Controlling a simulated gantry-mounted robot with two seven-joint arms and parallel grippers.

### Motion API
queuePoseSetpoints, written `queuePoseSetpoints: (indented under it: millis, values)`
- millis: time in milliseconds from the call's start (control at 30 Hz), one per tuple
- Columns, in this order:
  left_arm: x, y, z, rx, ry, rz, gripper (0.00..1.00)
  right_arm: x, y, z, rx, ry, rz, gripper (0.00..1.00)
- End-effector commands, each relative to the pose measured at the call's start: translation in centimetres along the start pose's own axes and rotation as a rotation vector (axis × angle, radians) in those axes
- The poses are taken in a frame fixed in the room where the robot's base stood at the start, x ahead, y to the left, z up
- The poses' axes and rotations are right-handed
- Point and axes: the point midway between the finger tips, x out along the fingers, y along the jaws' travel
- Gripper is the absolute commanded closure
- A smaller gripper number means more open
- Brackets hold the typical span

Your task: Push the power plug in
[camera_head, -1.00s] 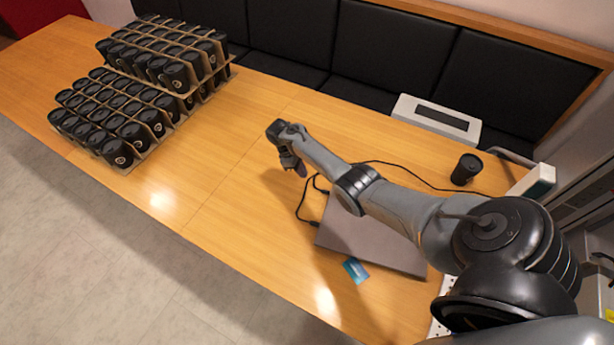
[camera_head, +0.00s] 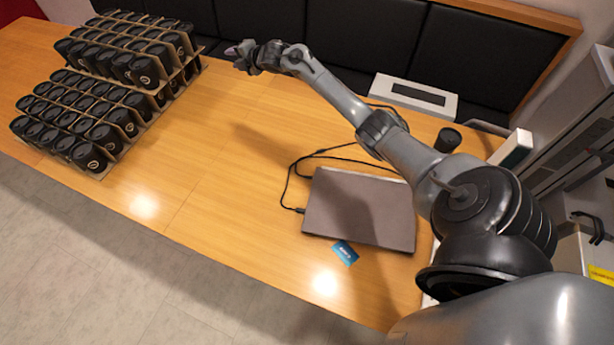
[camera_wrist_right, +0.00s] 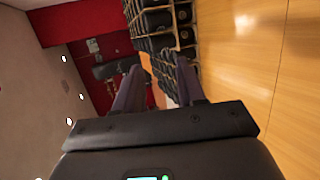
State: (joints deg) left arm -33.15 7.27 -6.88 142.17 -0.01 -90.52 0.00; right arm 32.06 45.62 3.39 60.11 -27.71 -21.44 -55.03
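A grey closed laptop (camera_head: 362,207) lies on the wooden table. A thin black cable (camera_head: 288,180) loops from behind it to its left edge. The small black power plug (camera_head: 299,210) at the cable's end is at that edge; I cannot tell how far it is in. My right gripper (camera_head: 240,54) is raised beyond the table's back left of the laptop, well away from the plug. In the right wrist view its two dark fingers (camera_wrist_right: 160,88) are spread apart with nothing held between them. My left gripper is out of view.
Racks of black cups (camera_head: 100,145) stand on the left of the table. A blue card (camera_head: 345,252) lies before the laptop. A black cup (camera_head: 447,140) and a white device (camera_head: 413,97) are behind my right arm. The table's middle is clear.

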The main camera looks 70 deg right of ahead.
Motion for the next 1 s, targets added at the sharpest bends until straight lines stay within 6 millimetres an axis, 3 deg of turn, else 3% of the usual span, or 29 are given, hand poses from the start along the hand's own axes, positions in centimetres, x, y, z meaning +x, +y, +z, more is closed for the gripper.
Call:
queuePoseSetpoints:
  millis: [33, 167, 267, 333, 467, 633, 800, 1000]
  values:
    - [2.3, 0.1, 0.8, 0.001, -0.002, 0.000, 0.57, -1.2, 0.4, 0.8, -0.148, 0.039, 0.075, 0.61]
    - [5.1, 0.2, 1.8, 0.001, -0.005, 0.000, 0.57, -5.1, 2.2, -0.2, -0.498, 0.185, 0.216, 0.61]
    - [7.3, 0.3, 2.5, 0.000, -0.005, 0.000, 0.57, -8.0, 1.1, -2.4, -0.740, 0.320, 0.259, 0.61]
    - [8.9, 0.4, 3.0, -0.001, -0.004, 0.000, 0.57, -9.9, -0.8, -4.1, -0.893, 0.425, 0.260, 0.61]
    - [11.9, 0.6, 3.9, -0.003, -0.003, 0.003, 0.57, -13.1, -6.1, -7.1, -1.130, 0.638, 0.203, 0.61]
    - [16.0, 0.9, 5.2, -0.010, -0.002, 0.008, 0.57, -16.8, -15.1, -9.4, -1.348, 0.911, 0.018, 0.61]
    - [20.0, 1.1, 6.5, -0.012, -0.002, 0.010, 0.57, -19.4, -23.4, -8.9, -1.495, 1.084, -0.260, 0.61]
    - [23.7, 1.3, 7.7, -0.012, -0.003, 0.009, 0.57, -20.3, -29.1, -6.8, -1.626, 1.155, -0.536, 0.61]
